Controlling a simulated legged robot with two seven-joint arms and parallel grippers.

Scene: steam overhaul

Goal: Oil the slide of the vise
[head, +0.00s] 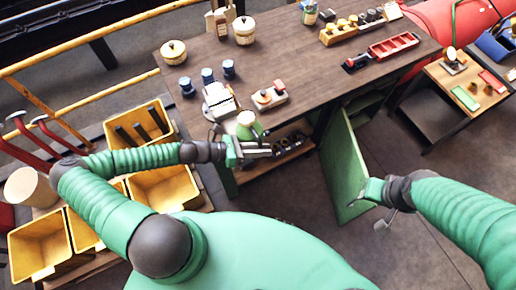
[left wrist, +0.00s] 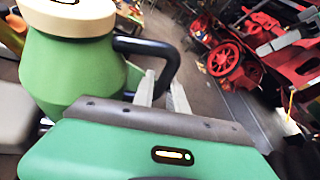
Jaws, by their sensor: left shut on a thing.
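A green oil can with a cream lid (head: 246,122) is at the front edge of the workbench. In the left wrist view the can (left wrist: 75,75) fills the upper left, with its black handle at my fingers. My left gripper (head: 262,150) is shut on the handle; the fingers (left wrist: 162,92) reach to it in the left wrist view. The pale grey vise (head: 219,101) sits at the bench's front edge, just left of and behind the can. Its slide is not clear. My right gripper (head: 384,220) hangs low by a green panel; its opening is too small to tell.
On the workbench (head: 290,55) stand blue-topped small jars (head: 207,76), lidded pots (head: 244,31), a red-knobbed block (head: 269,96) and a red tray (head: 393,45). Yellow bins (head: 164,186) stand at left.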

